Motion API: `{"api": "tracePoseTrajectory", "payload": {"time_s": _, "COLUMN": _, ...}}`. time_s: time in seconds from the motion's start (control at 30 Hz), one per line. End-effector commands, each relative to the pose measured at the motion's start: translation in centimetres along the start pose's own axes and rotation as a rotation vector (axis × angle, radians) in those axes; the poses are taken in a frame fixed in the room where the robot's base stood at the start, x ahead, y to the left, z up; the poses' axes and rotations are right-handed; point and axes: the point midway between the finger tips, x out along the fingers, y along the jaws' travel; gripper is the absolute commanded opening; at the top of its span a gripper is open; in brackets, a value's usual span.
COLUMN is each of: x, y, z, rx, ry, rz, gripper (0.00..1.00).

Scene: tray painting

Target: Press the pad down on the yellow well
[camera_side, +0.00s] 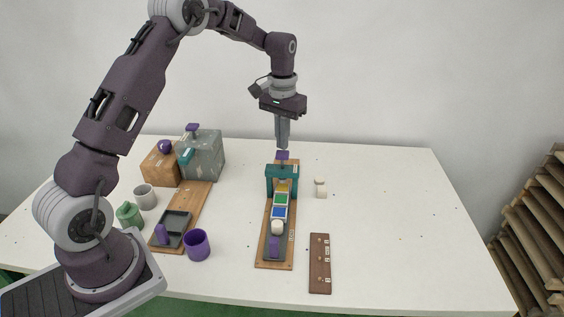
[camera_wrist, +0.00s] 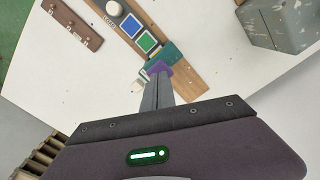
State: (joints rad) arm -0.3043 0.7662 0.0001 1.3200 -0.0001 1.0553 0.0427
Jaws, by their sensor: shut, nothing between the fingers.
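My gripper (camera_side: 282,147) is shut and empty, pointing down above the far end of a wooden board (camera_side: 262,254). A small purple piece (camera_side: 283,155) is just below the fingertips; I cannot tell whether they touch. It also shows at the fingertips in the wrist view (camera_wrist: 159,68). A teal arch (camera_side: 269,180) straddles the board. The yellow well (camera_side: 283,187) lies under or just in front of it, partly hidden. The green well (camera_side: 281,198) and blue well (camera_side: 279,212) follow toward the front. I cannot tell which piece is the pad.
A purple block (camera_side: 273,246) is at the board's front end. A brown strip (camera_side: 320,270) and small pale pieces (camera_side: 320,188) lie to the right. A grey box (camera_side: 203,157), wooden box (camera_side: 160,168) and purple cup (camera_side: 197,245) stand left. The table's right side is clear.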

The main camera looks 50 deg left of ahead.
Motion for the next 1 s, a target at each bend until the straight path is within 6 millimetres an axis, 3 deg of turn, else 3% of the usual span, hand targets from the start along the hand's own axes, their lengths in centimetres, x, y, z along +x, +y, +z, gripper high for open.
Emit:
{"api": "tracePoseTrajectory", "payload": {"time_s": 0.57, "x": 0.0, "y": 0.0, "z": 0.0, "rx": 0.0, "ry": 0.0, "rz": 0.0, "gripper": 0.0}}
{"api": "tracePoseTrajectory", "payload": {"time_s": 1.0, "x": 1.4, "y": 0.0, "z": 0.0, "rx": 0.0, "ry": -0.002, "rz": 0.0, "gripper": 0.0}}
